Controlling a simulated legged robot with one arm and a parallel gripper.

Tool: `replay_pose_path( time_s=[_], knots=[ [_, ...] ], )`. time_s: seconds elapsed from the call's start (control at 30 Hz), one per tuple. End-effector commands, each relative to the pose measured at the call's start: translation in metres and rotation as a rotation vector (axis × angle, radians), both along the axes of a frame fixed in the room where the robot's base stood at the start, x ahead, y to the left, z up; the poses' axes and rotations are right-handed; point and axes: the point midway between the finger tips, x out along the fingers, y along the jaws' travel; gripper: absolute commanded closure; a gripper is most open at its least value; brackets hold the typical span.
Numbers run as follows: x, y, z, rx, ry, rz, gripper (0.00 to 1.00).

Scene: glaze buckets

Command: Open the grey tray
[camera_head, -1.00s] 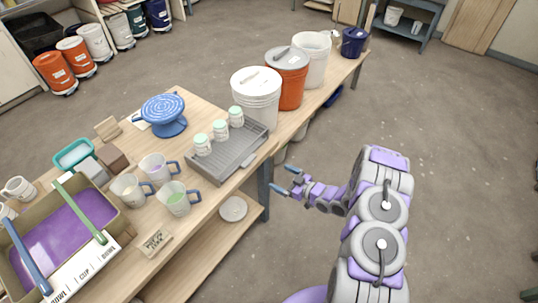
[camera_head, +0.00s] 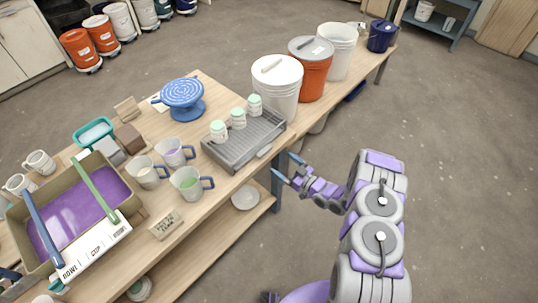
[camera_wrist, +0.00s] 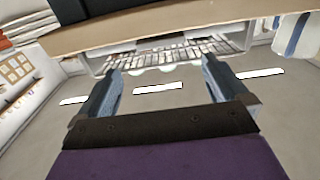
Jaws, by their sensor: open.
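The grey tray (camera_head: 228,152) is a shallow ribbed tray on the wooden table, near its front edge. A small pale tab (camera_head: 264,152) shows on its front side, facing my arm. Three white jars with mint lids (camera_head: 238,118) stand along its back. My gripper (camera_head: 284,165) is open and empty, just off the table's front edge and close to the tab, apart from it in the head view. In the wrist view my open fingers (camera_wrist: 163,82) point towards a grey slotted surface (camera_wrist: 180,50), probably the tray.
Lidded white (camera_head: 277,85) and orange (camera_head: 311,70) buckets stand right of the tray. Mugs with blue handles (camera_head: 190,183) and a blue turntable (camera_head: 183,95) stand to its left and behind. A lower shelf holds a pale bowl (camera_head: 245,197). The floor right of my arm is clear.

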Motion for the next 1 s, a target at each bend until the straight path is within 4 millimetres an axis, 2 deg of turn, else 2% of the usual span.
replay_pose_path(
  time_s=[0.2,0.4,0.6,0.9,1.0],
  knots=[
    [0.025,0.035,-0.001,-0.002,-0.005,0.006,0.0],
    [0.043,0.058,0.0,0.0,-0.004,0.005,0.0],
    [0.052,0.068,0.0,0.001,-0.002,0.003,0.0],
    [0.053,0.068,0.001,0.002,-0.001,0.001,0.0],
    [0.053,0.068,0.001,0.0,-0.001,0.001,0.1]
  ],
)
